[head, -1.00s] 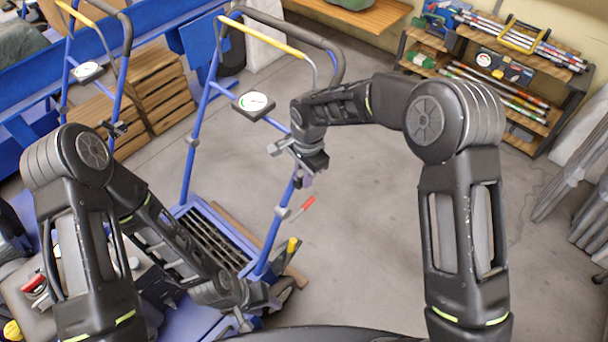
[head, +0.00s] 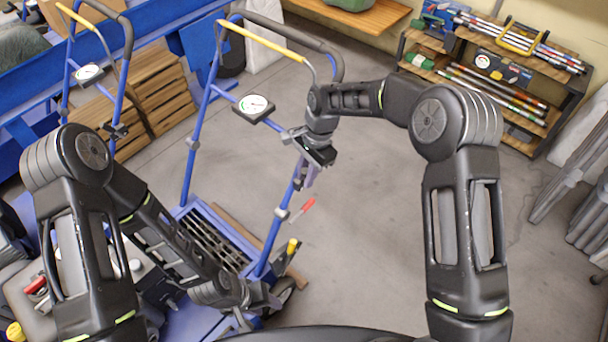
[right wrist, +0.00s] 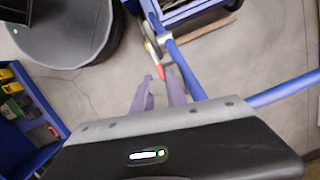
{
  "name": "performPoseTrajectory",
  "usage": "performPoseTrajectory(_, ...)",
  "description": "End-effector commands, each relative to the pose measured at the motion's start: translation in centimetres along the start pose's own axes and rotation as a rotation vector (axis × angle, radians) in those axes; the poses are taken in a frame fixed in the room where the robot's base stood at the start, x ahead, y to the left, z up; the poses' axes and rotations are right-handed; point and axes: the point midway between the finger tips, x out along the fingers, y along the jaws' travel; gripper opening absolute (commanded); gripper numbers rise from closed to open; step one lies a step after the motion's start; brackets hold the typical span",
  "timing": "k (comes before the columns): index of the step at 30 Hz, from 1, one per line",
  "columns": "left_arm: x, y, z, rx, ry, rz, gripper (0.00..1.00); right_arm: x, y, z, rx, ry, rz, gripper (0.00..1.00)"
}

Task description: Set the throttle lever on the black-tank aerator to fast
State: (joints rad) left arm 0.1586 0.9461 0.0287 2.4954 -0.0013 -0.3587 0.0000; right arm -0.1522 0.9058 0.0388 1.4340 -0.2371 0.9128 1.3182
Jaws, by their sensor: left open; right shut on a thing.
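The near aerator (head: 188,165) has a blue tube frame, a yellow bar and a round white dial (head: 255,105). I cannot make out its tank or the colour of it. My right gripper (head: 304,182) is shut at the right upright tube, below the dial. In the right wrist view, the purple fingers (right wrist: 160,90) sit left of the blue tube. My left gripper (head: 243,318) is open and low, by the aerator's lower front.
A second blue aerator with its own dial (head: 88,73) stands to the left, with a small black control (head: 116,131) on its tube. Wooden crates (head: 155,100) stand behind. A tool shelf (head: 495,75) is at the back right. The floor (head: 370,240) between is clear.

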Motion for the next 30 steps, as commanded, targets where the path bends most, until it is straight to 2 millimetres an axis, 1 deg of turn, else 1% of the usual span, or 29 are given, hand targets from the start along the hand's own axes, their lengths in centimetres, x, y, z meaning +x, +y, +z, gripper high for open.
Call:
performPoseTrajectory(1,-0.3,0.1,0.0,0.000,0.000,0.000,0.41,-0.2,-0.1,-0.5,0.012,-0.047,0.008,0.00)
performPoseTrajectory(6,-0.3,0.1,0.0,0.000,0.000,0.000,0.41,-0.3,-0.2,-1.0,0.015,-0.163,0.028,0.00)
performPoseTrajectory(16,-0.3,0.1,0.0,0.000,0.000,0.000,0.41,-0.3,-0.2,-1.0,0.012,-0.181,0.030,0.00)
performPoseTrajectory(20,-0.3,0.1,-0.3,0.018,0.009,0.003,0.30,-0.3,-0.2,-1.0,0.012,-0.181,0.030,0.00)
performPoseTrajectory(23,-0.5,0.2,-1.6,0.095,0.046,0.013,0.22,-0.3,-0.2,-1.0,0.013,-0.180,0.030,0.00)
performPoseTrajectory(26,-0.8,0.4,-4.0,0.261,0.120,0.031,0.14,-0.3,-0.2,-1.0,0.013,-0.180,0.030,0.00)
performPoseTrajectory(29,-1.7,0.9,-7.7,0.520,0.241,0.043,0.06,-0.4,-0.2,-1.0,0.013,-0.180,0.030,0.00)
performPoseTrajectory(30,-2.3,1.2,-9.3,0.646,0.301,0.043,0.02,-0.3,-0.2,-1.0,0.013,-0.179,0.030,0.00)
